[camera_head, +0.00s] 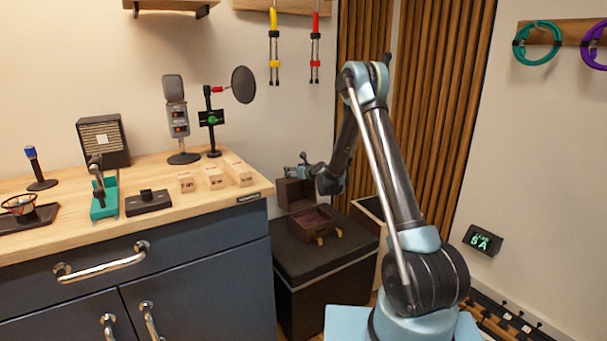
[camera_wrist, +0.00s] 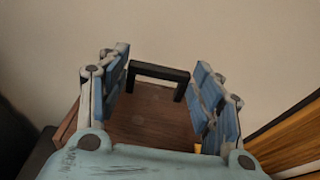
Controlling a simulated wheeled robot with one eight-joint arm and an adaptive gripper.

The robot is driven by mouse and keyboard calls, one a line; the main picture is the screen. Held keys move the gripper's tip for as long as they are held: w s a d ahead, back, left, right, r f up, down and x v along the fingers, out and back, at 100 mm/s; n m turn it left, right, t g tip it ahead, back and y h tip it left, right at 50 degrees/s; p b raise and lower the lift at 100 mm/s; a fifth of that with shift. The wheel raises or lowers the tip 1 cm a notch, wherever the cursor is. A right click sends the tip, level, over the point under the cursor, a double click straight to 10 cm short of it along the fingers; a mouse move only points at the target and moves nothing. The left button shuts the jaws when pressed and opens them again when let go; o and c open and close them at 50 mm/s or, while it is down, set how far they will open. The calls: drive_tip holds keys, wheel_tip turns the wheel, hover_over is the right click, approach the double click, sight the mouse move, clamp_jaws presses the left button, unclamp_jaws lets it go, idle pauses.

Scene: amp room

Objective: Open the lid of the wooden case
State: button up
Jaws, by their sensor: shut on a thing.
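The wooden case (camera_head: 312,219) is small and brown, on a dark box-like stand beside the workbench. Its lid (camera_head: 295,194) is raised, about upright at the back, and the reddish inside shows. Brass-coloured latches show at the front. My gripper (camera_head: 303,167) is at the top of the raised lid. In the wrist view, my gripper's blue-padded fingers (camera_wrist: 163,64) stand at either side of a black handle (camera_wrist: 160,72) on the brown lid panel (camera_wrist: 150,117). The jaws are shut on the handle. The head view shows the handle too small to make out.
The dark stand (camera_head: 305,259) has clear top around the case. The wooden workbench (camera_head: 130,222) with microphones, blocks and a speaker is close on the left. An open bin (camera_head: 370,208) is right of the stand. The wall and wooden slats (camera_head: 437,110) are behind.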

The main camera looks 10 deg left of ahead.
drive_tip(key=shift+v, duration=2.35)
drive_tip(key=shift+r, duration=0.1)
drive_tip(key=o, duration=1.5)
drive_tip(key=shift+w, duration=0.15)
drive_tip(key=v, duration=1.2)
